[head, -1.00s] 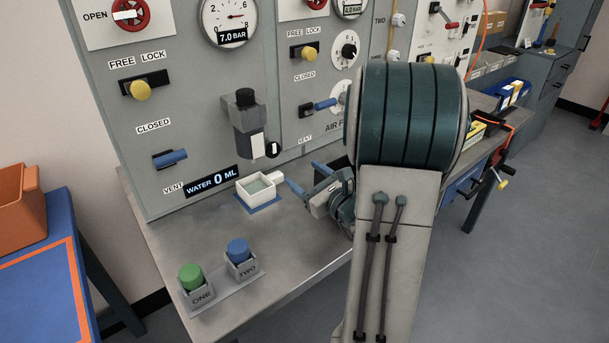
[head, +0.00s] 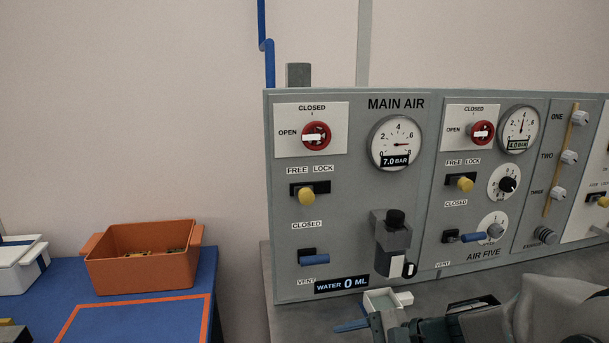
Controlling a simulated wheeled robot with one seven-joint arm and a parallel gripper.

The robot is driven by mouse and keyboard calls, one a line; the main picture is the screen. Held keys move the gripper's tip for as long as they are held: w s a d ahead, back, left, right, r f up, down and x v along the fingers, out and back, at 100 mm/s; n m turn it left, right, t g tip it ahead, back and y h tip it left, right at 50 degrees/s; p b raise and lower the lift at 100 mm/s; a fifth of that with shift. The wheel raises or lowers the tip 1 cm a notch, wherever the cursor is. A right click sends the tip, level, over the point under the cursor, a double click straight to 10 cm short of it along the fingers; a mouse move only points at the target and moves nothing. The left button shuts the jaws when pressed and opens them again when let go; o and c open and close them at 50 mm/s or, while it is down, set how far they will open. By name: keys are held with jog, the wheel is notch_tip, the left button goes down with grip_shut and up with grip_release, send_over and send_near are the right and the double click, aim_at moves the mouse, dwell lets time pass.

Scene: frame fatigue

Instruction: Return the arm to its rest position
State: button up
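My gripper (head: 352,325) shows at the bottom edge, low over the grey bench, with a blue finger pointing left. It is just in front of the small white cup (head: 386,300). Whether it touches the cup, and how far apart the fingers are, I cannot tell. My arm runs off to the lower right and is mostly cut off by the frame edge. I see nothing held.
The grey air panel (head: 345,220) rises behind the bench, with red valves, yellow and blue levers and a filter bowl (head: 391,240) jutting out. To the left, an orange bin (head: 140,270) stands on a blue table (head: 60,305). Plain wall lies above.

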jog(key=s+d+r+n+g+h+p, duration=0.1)
jog(key=s+d+r+n+h+p, duration=0.4)
jog(key=n+h, duration=0.5)
jog(key=s+d+r+n, duration=0.1)
jog(key=s+n, duration=0.1)
jog(key=n, duration=0.1)
jog(key=shift+s+d, duration=0.2)
jog(key=shift+d, duration=0.15)
